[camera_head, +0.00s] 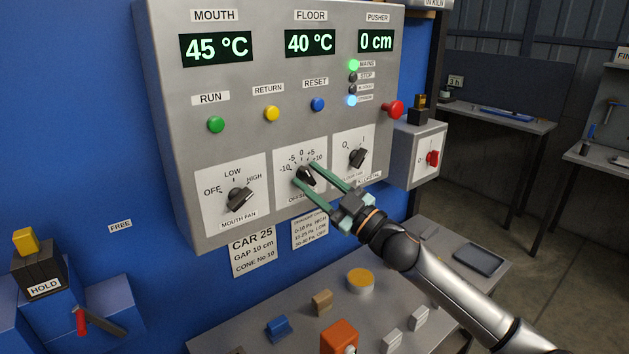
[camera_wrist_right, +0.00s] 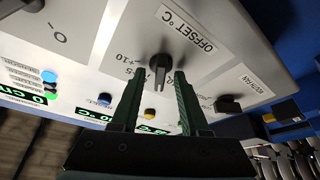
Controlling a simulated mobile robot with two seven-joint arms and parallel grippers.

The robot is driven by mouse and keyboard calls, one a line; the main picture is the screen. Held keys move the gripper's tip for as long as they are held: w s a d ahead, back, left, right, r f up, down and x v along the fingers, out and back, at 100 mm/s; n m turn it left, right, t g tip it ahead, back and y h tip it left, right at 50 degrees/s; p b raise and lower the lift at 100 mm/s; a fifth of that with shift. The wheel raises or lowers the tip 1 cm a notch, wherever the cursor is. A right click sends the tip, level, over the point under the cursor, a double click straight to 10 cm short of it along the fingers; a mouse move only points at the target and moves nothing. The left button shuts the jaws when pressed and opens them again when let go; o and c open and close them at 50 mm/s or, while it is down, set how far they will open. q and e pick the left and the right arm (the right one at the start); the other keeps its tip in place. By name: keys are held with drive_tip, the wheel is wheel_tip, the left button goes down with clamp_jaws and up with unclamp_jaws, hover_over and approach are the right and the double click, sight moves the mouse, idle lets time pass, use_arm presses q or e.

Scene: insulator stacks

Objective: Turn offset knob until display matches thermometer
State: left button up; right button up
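The black offset knob (camera_head: 306,176) sits on a white plate on the grey control panel, under a scale from -10 to +10. Its exact setting is hard to read. My right gripper (camera_head: 304,176) is open, its two green fingers reaching to either side of the knob. In the right wrist view the knob (camera_wrist_right: 160,66) shows between the fingertips (camera_wrist_right: 160,75), with a gap on both sides. The mouth display (camera_head: 216,48) reads 45 °C and the floor display (camera_head: 310,42) reads 40 °C. I cannot make out a thermometer. My left gripper is out of view.
The mouth fan knob (camera_head: 239,199) is left of the offset knob; another rotary switch (camera_head: 357,158) is right. A red button (camera_head: 392,109) juts from the panel's right edge. Below, a grey bench (camera_head: 245,335) carries several small blocks and a round yellow-topped piece (camera_head: 360,279).

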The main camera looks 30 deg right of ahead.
drive_tip(key=shift+f, duration=0.1)
drive_tip(key=shift+s+f, duration=0.1)
drive_tip(key=shift+s, duration=0.15)
drive_tip(key=b+v, duration=0.2)
drive_tip(key=v, duration=1)
drive_tip(key=shift+b, duration=0.4)
drive_tip(key=shift+d, duration=0.1)
